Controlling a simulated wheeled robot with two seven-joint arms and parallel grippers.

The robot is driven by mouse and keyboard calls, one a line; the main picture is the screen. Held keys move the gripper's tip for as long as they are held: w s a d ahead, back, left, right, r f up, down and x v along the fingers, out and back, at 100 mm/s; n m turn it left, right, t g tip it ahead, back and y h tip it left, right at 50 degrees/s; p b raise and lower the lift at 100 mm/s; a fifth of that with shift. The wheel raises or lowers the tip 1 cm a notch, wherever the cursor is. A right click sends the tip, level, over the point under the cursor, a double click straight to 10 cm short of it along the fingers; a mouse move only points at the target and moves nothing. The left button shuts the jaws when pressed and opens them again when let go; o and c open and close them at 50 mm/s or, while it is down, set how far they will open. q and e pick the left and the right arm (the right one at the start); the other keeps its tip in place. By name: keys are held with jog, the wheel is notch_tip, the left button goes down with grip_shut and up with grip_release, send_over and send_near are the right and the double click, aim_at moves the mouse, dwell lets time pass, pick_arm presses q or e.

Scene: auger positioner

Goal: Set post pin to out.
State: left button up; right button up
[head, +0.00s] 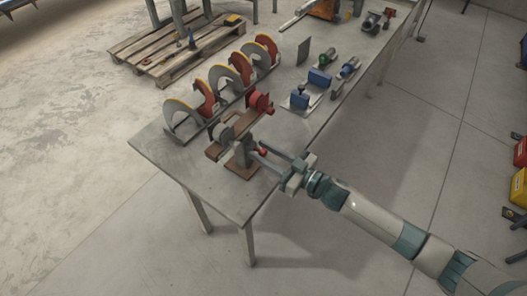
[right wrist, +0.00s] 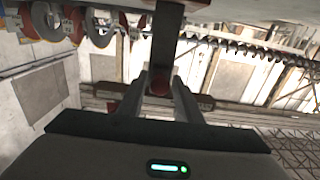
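A red round knob (head: 262,152), which seems to be the post pin, sticks out of the near side of a grey post (head: 244,152) on a brown base plate (head: 238,168). The knob also shows in the right wrist view (right wrist: 159,83). My right gripper (head: 264,153) reaches in from the right, with one finger on each side of the knob. The fingers stand apart; a firm hold on the knob does not show. How far the pin is pulled out of the post is hidden. My left gripper is not in view.
A grey auger with red and yellow-edged flights (head: 231,75) stands on the table (head: 160,150) behind the post. Blue motor parts (head: 319,78) lie to the right. A wooden pallet (head: 165,65) is on the floor. The table's front left corner is clear.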

grip_shut()
jog(key=shift+s+d+p, duration=0.3)
jog(key=shift+d+p, duration=0.1)
jog(key=shift+d, duration=0.05)
jog(key=shift+s+d, duration=0.4)
jog(key=shift+d, duration=0.05)
jog(key=shift+o, duration=1.9)
grip_release()
jog(key=shift+d, duration=0.1)
